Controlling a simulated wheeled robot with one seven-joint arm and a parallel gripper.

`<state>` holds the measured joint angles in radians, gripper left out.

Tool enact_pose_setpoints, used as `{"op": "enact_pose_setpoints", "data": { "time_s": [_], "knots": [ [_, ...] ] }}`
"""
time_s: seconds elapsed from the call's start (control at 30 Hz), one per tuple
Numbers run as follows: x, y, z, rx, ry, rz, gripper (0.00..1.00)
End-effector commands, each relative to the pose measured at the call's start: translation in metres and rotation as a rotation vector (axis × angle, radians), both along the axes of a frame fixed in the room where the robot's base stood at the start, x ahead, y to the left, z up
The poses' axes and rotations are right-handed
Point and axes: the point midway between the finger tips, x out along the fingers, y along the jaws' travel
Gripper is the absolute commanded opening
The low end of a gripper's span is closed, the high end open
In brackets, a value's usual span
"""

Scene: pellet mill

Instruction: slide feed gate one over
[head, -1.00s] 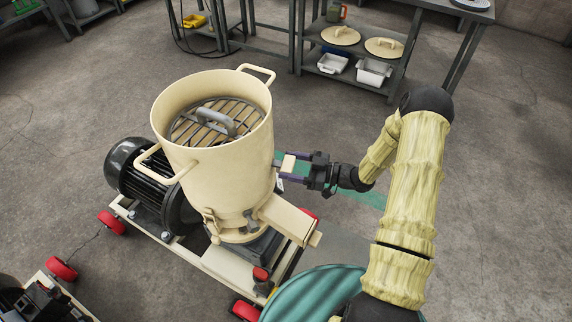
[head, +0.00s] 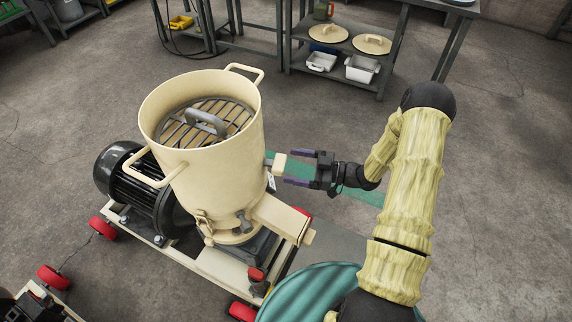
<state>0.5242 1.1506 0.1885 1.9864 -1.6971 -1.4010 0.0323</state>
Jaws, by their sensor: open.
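The pellet mill's cream hopper (head: 215,150) stands on a wheeled frame, with a slatted grate and grey handle inside its open top. A small cream block (head: 280,164) sticks out from the right side of the hopper on a short grey stem; it looks like the feed gate's knob. My gripper (head: 302,168) is open to the right of this block, its two dark fingers pointing at it. The fingertips look close to the block but apart from it, and nothing is held. The gate's plate inside the hopper is hidden.
A black motor (head: 142,182) sits left of the hopper. A cream discharge chute (head: 280,220) juts out below the block. A ribbed teal drum (head: 318,295) stands in front. A grey shelf bench (head: 335,62) with lids and trays is behind. Open floor lies to the right.

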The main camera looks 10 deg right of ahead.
Motion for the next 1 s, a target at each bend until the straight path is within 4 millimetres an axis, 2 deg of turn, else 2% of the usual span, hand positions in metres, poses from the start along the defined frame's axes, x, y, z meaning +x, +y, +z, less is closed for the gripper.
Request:
{"op": "enact_pose_setpoints", "data": {
  "time_s": [0.1,0.6,0.73,1.0],
  "knots": [
    [-0.007,-0.024,-0.001,-0.001,-0.001,-0.004,0.85],
    [-0.038,-0.114,-0.001,-0.002,-0.002,-0.002,0.85],
    [-0.041,-0.125,0.0,0.0,-0.001,-0.001,0.85],
    [-0.043,-0.127,0.0,0.0,0.0,0.0,0.85]
  ]
}}
